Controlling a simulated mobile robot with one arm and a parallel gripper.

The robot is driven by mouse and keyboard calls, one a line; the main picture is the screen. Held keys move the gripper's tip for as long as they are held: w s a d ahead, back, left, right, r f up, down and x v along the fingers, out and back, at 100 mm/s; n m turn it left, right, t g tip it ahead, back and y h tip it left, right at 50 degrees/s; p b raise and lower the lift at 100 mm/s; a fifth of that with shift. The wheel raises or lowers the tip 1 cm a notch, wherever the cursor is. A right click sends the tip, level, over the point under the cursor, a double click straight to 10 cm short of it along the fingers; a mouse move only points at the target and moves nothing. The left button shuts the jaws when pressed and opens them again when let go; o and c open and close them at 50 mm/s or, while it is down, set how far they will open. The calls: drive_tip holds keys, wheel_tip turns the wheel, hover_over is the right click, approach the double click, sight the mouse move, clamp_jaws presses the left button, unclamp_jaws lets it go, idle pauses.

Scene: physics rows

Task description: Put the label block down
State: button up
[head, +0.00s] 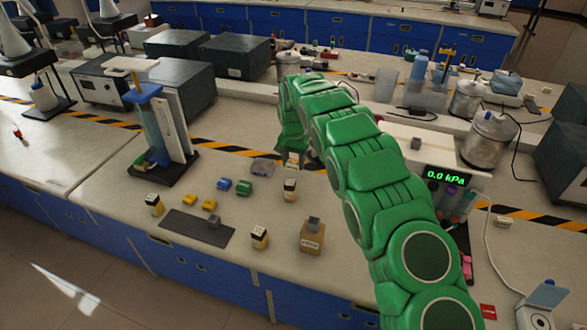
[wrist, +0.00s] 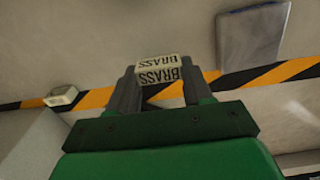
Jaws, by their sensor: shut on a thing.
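The label block (wrist: 158,72) is cream with black "BRASS" lettering on two faces. My gripper (wrist: 157,82) is shut on it in the wrist view, with one dark finger at each side. In the head view my gripper (head: 291,152) is at the far end of my green arm, low over the bench near the striped tape. A small pale patch, likely the block, shows there. I cannot tell whether the block touches the bench.
A dark mat (head: 185,226) lies near the bench's front edge with a grey block (head: 214,222) on it. Yellow blocks (head: 209,204), a blue block (head: 224,184), a green block (head: 244,187) and a brown box (head: 312,239) stand nearby. A pressure display (head: 447,178) is to the right.

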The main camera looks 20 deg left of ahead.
sight(294, 168)
drive_tip(key=shift+w+a+f, duration=0.1)
drive_tip(key=shift+w+f, duration=0.05)
drive_tip(key=shift+f, duration=1.6)
drive_tip(key=shift+f, duration=0.1)
drive_tip(key=o, duration=1)
wheel_tip(294, 168, up, 12)
drive_tip(key=shift+r, duration=0.15)
